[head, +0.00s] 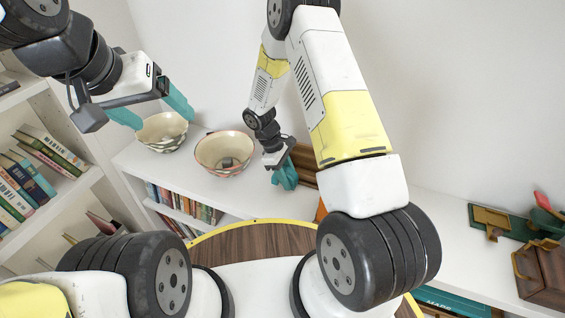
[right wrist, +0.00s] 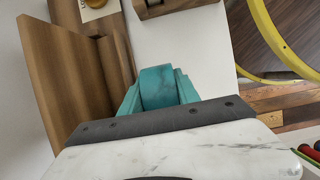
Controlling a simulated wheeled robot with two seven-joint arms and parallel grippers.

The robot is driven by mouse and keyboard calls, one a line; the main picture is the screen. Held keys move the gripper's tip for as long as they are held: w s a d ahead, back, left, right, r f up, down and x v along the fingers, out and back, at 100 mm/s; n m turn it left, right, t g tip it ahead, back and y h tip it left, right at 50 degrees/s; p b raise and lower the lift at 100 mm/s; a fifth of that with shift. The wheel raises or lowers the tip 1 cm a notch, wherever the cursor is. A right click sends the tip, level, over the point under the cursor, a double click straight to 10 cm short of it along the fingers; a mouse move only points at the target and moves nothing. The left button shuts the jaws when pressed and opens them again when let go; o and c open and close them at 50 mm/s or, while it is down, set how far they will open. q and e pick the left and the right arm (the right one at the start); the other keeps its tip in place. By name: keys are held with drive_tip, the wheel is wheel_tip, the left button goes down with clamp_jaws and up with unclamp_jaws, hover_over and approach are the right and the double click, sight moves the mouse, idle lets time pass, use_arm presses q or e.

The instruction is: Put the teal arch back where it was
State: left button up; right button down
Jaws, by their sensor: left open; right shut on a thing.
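The teal arch (right wrist: 158,88) shows in the right wrist view as a rounded teal block between the two teal fingers of my right gripper (right wrist: 158,98). That gripper is shut on it. In the head view my right gripper (head: 285,176) is over the white shelf top, right of the patterned bowls, beside a brown wooden piece. There the arch and the teal fingers blend together, and I cannot tell whether the arch touches the shelf. My left gripper (head: 160,116) is open and empty, its teal fingers apart, in front of the left bowl.
Two patterned bowls, the left one (head: 162,138) and the right one (head: 224,160), stand on the white shelf top (head: 180,185). A brown wooden piece (right wrist: 70,80) stands close left of the arch. A bookcase is at the left. A green tray (head: 500,222) and wooden box (head: 541,272) are at the right.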

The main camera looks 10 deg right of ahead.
sight(292, 192)
drive_tip(key=shift+w+f, duration=0.15)
drive_tip(key=shift+f, duration=1.6)
drive_tip(key=shift+f, duration=0.1)
drive_tip(key=c, duration=1.2)
unclamp_jaws()
drive_tip(key=shift+o, duration=0.2)
